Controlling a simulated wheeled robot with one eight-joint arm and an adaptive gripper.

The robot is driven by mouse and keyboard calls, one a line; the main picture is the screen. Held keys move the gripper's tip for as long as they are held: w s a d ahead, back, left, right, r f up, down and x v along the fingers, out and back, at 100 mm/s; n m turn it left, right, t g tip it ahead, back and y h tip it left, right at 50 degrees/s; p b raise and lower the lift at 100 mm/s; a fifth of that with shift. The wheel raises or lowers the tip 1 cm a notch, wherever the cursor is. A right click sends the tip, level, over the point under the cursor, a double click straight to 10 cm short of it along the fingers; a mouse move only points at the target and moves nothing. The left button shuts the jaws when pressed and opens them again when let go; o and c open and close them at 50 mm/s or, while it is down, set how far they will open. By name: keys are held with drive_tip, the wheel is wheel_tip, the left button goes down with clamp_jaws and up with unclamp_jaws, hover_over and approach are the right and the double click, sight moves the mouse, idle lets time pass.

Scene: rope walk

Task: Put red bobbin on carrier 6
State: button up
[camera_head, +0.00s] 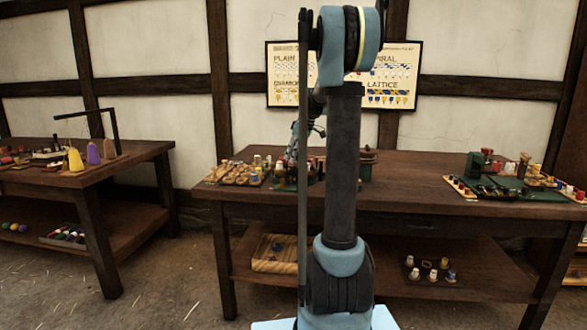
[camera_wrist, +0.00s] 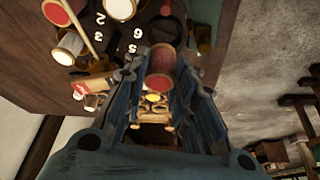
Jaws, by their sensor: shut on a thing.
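In the wrist view, my gripper (camera_wrist: 160,72) is shut on a red bobbin (camera_wrist: 160,60), which sits between its two blue fingers. Beyond it is a dark numbered plate (camera_wrist: 118,46) with the digits 2, 3, 5 and 6 readable. The digit 6 (camera_wrist: 137,33) is just up and left of the red bobbin. I cannot tell whether the bobbin touches the plate. In the head view, my gripper (camera_head: 291,155) is low over the middle table's left part, partly hidden by my arm.
A white bobbin (camera_wrist: 119,8) and a white-and-brown one (camera_wrist: 69,46) stand by the plate. A wooden tray (camera_head: 238,172) of bobbins lies on the middle table (camera_head: 400,195). A green mat (camera_head: 515,190) with tools lies right. The table between is largely clear.

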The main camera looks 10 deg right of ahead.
sight(293, 165)
drive_tip(key=shift+f, duration=2.2)
drive_tip(key=o, duration=0.6)
drive_tip(key=v, duration=1.2)
drive_tip(key=s+a+f+m+h, duration=0.1)
drive_tip(key=s+a+f, duration=0.1)
drive_tip(key=s, duration=0.4)
drive_tip(key=s+a+f+m, duration=0.1)
drive_tip(key=s+m, duration=0.1)
drive_tip(key=s, duration=0.5)
drive_tip(key=s+f+m+h, duration=0.1)
drive_tip(key=s+f+m, duration=0.1)
drive_tip(key=s+f, duration=0.5)
drive_tip(key=s+f+m, duration=0.3)
drive_tip(key=s+f, duration=0.4)
drive_tip(key=s, duration=0.5)
drive_tip(key=s+a+f+m+h, duration=0.1)
drive_tip(key=s+f+m, duration=0.1)
drive_tip(key=s+f, duration=0.5)
drive_tip(key=shift+s+f+h, duration=0.25)
drive_tip(key=shift+s+h, duration=0.05)
drive_tip(key=shift+s, duration=0.85)
